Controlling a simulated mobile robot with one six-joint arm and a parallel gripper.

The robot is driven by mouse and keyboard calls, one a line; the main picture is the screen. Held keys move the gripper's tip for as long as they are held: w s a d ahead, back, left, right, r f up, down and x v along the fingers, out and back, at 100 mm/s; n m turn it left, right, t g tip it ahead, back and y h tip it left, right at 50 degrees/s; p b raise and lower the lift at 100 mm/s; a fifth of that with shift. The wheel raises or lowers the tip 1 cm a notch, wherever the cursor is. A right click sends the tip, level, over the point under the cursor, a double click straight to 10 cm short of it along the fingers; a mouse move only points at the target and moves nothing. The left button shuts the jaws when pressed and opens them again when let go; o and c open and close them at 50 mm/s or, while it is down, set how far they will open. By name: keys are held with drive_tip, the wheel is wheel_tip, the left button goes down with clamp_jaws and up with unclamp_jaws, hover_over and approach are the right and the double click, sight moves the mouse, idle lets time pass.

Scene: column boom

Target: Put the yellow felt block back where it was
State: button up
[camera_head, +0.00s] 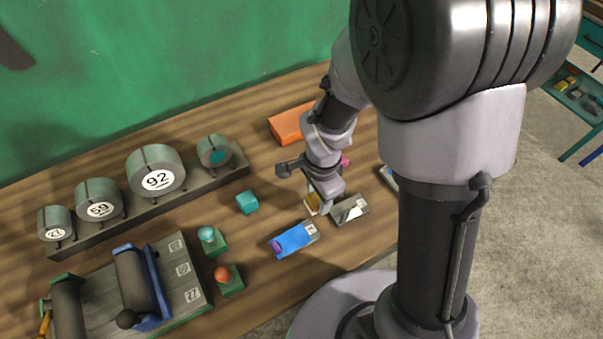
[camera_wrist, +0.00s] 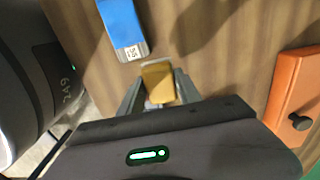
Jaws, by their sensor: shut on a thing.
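The yellow felt block (camera_wrist: 158,78) is between the two fingers of my gripper (camera_wrist: 155,88) in the wrist view, and the fingers are shut on it. In the head view a small part of the yellow block (camera_head: 312,204) shows below my gripper (camera_head: 318,190), partly hidden by it. The block is close to the wooden table top, but I cannot tell whether it touches it. The place it came from is not marked in a way I can make out.
A blue labelled block (camera_head: 293,240), a dark-and-white block (camera_head: 350,210) and a teal cube (camera_head: 247,202) lie near my gripper. An orange box (camera_head: 290,122) is behind. Numbered rollers (camera_head: 157,178) stand at left, with two knobbed green blocks (camera_head: 229,281) in front.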

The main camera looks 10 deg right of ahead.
drive_tip(key=b, duration=0.1)
hover_over(299, 183)
drive_tip(key=shift+s+d+f, duration=0.2)
drive_tip(key=shift+s+f, duration=0.2)
drive_tip(key=shift+f, duration=0.1)
drive_tip(key=shift+w+a+f+b, duration=0.1)
drive_tip(key=shift+w+f+b, duration=0.15)
drive_tip(key=shift+f+b, duration=0.55)
drive_tip(key=shift+w+a+f+b, duration=0.1)
drive_tip(key=shift+w+f+b, duration=0.15)
drive_tip(key=shift+f, duration=0.9)
drive_tip(key=o, duration=1.3)
